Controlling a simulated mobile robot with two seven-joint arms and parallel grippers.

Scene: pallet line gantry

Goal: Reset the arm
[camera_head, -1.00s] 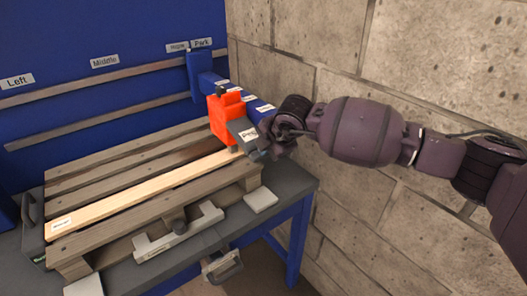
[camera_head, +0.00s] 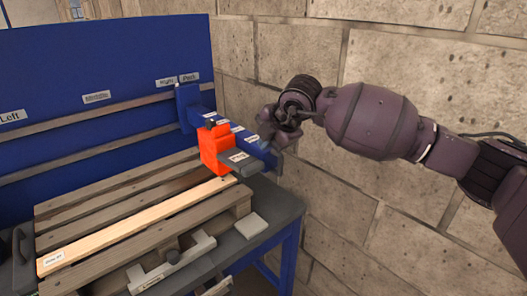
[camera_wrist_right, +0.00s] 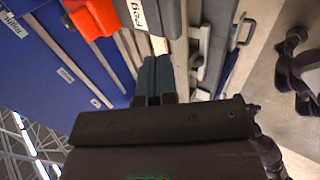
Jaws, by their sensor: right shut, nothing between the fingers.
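My right arm comes in from the right in the head view. Its gripper (camera_head: 269,138) hangs just to the right of an orange-red carriage (camera_head: 214,147) on a blue beam (camera_head: 187,103). A grey handle block (camera_head: 238,163) with a white label sticks out of the carriage toward the front. In the right wrist view the two blue-grey fingers (camera_wrist_right: 153,78) are together and hold nothing. The labelled block (camera_wrist_right: 143,14) lies beyond their tips there, and the fingers look apart from it. My left gripper is in neither view.
A wooden pallet (camera_head: 75,208) with one paler board (camera_head: 130,230) lies on a grey bench (camera_head: 277,207). A blue panel (camera_head: 100,60) with position labels stands behind. A stone-block wall (camera_head: 330,190) is close on the right. A light bar (camera_head: 172,265) sits in front of the pallet.

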